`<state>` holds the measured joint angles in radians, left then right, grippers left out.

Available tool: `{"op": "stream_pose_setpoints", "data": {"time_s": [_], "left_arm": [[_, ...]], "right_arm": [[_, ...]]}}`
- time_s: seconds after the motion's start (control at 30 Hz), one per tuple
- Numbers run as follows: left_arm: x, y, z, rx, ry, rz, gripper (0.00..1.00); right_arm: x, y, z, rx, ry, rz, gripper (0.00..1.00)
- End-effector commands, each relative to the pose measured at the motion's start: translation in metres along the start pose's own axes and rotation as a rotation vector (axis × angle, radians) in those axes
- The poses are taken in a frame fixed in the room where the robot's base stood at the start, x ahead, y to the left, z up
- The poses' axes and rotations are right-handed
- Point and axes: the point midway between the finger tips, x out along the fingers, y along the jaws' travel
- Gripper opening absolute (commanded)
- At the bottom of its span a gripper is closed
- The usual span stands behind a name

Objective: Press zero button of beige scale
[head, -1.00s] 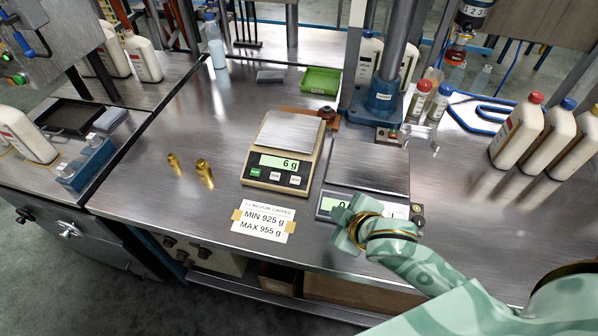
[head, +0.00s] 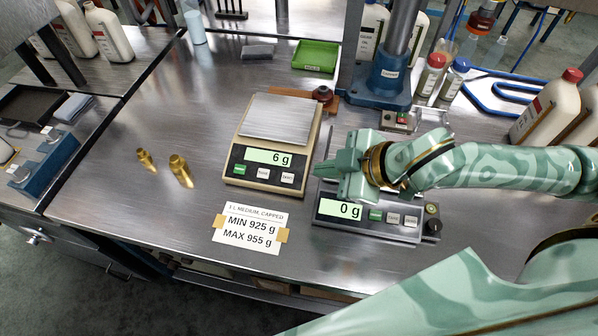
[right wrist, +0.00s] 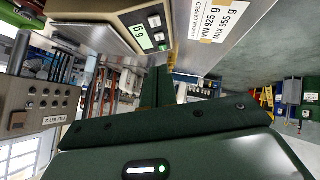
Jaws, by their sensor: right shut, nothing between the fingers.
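The beige scale (head: 247,155) stands on the steel bench with an empty metal pan. Its display (head: 268,157) reads 6 g. Below it are a green button (head: 239,170) and two pale buttons (head: 263,173); their labels are too small to read. My right gripper (head: 324,171) is shut and empty, just right of the beige scale, above the grey scale's left part. Its fingers point left, apart from the buttons. In the right wrist view, the fingers (right wrist: 158,88) extend toward the beige scale (right wrist: 125,22). My left gripper is out of view.
The grey scale (head: 368,229), reading 0 g, lies partly under my right arm. A limit card (head: 250,228) lies in front of the beige scale. Two brass pieces (head: 180,171) stand left. A green tray (head: 314,56) and blue press base (head: 386,80) are behind.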

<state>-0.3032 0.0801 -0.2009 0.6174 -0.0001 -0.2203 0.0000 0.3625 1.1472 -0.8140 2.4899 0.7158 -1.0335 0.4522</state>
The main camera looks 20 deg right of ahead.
Motion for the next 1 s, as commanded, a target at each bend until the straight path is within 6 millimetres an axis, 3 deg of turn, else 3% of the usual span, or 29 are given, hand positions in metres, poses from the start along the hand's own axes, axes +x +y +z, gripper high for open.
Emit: {"op": "stream_pose_setpoints", "data": {"time_s": [0.17,0.57,0.6,0.8,1.0], "left_arm": [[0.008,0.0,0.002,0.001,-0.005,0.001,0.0],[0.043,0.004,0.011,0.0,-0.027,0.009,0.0],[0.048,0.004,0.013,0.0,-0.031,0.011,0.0],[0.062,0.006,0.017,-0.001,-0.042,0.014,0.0],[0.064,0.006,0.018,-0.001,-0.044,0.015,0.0]], "right_arm": [[0.02,-0.001,0.001,0.002,0.002,0.0,0.0],[0.105,-0.002,0.003,0.002,0.0,-0.003,0.0],[0.11,-0.002,0.01,0.001,-0.004,-0.003,0.0],[0.125,-0.001,0.026,-0.001,-0.002,-0.001,0.0],[0.128,0.0,0.029,-0.002,-0.001,0.001,0.0]]}}
